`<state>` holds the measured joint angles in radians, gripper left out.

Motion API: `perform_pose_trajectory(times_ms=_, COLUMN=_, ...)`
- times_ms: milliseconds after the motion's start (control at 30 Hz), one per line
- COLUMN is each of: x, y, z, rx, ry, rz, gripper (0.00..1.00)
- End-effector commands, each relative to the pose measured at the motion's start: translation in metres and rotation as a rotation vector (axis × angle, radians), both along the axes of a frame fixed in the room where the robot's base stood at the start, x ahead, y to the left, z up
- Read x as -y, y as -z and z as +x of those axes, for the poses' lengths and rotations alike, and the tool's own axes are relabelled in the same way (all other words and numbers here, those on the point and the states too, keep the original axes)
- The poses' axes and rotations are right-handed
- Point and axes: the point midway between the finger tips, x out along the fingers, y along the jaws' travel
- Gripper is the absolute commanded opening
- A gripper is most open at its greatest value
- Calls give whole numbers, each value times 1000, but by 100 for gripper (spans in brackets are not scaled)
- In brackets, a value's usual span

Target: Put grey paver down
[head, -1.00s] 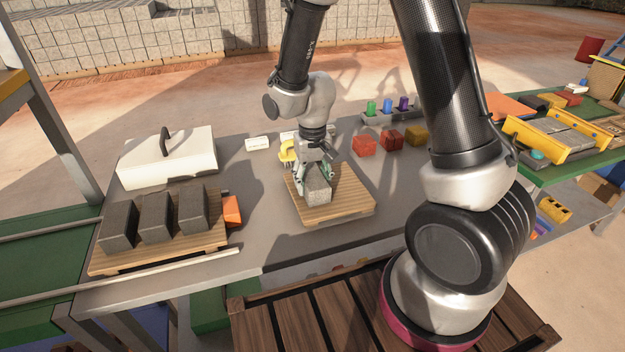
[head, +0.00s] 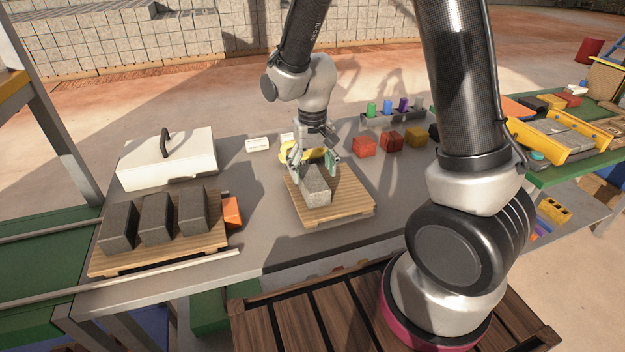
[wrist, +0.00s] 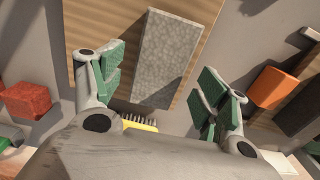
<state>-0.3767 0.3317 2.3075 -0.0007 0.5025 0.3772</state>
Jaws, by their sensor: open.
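The grey paver (head: 315,187) lies on the slatted wooden board (head: 348,204) in the middle of the grey table. In the wrist view the paver (wrist: 167,60) rests on the board (wrist: 95,25), between and just beyond the fingertips. My gripper (head: 316,168) is open just above and behind the paver. In the wrist view its green-padded fingers (wrist: 160,90) are spread wide, with a gap on each side of the paver. Nothing is held.
Three dark blocks (head: 155,218) stand on another wooden board (head: 105,268) at the left. A white case (head: 168,165) with a handle is behind them. Red blocks (head: 364,147) and colored pegs (head: 387,107) stand at the back right. A yellow brush (wrist: 140,124) lies behind the paver.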

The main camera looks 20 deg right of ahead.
Motion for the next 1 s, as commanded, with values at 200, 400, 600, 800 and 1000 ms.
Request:
perform_pose_trajectory(times_ms=200, x=0, y=-50, z=1, rx=5, ry=0, rz=2, gripper=75)
perform_pose_trajectory(times_ms=400, x=0, y=-75, z=0, rx=2, ry=0, rz=1, gripper=75)
perform_pose_trajectory(times_ms=600, x=2, y=-83, z=-1, rx=5, ry=1, rz=2, gripper=75)
perform_pose_trajectory(times_ms=800, x=41, y=-134, z=-25, rx=82, ry=8, rz=26, gripper=75)
perform_pose_trajectory(times_ms=1000, x=102, y=-198, z=-92, rx=216, ry=10, rz=37, gripper=75)
